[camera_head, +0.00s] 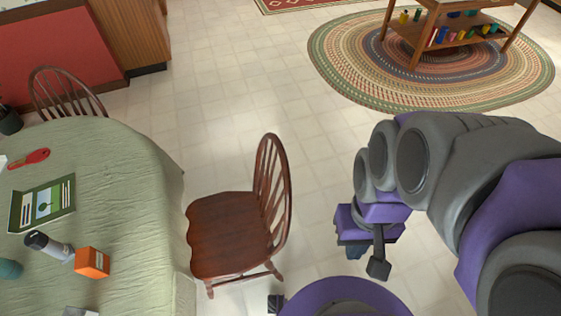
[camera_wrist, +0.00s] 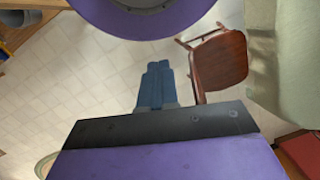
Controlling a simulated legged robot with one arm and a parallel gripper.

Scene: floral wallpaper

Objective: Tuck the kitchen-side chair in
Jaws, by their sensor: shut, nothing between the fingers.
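A brown wooden chair (camera_head: 228,235) with a spindle back stands at the right side of the table (camera_head: 140,220), which has a pale green cloth. Its seat front is close to the cloth and its back faces away from the table. A second, similar chair (camera_head: 68,95) stands at the table's far end by the red panel; its seat is hidden by the table. My gripper (camera_wrist: 158,66) is shut and empty, apart from the near chair and to its right in the head view. The near chair (camera_wrist: 220,62) also shows in the wrist view, beside the fingers.
On the table are a red brush-like item (camera_head: 30,160), a green picture card (camera_head: 43,204), a grey bottle (camera_head: 48,245) and an orange box (camera_head: 92,262). A wooden shelf (camera_head: 412,32) stands on a braided rug (camera_head: 335,60). Tiled floor between is clear.

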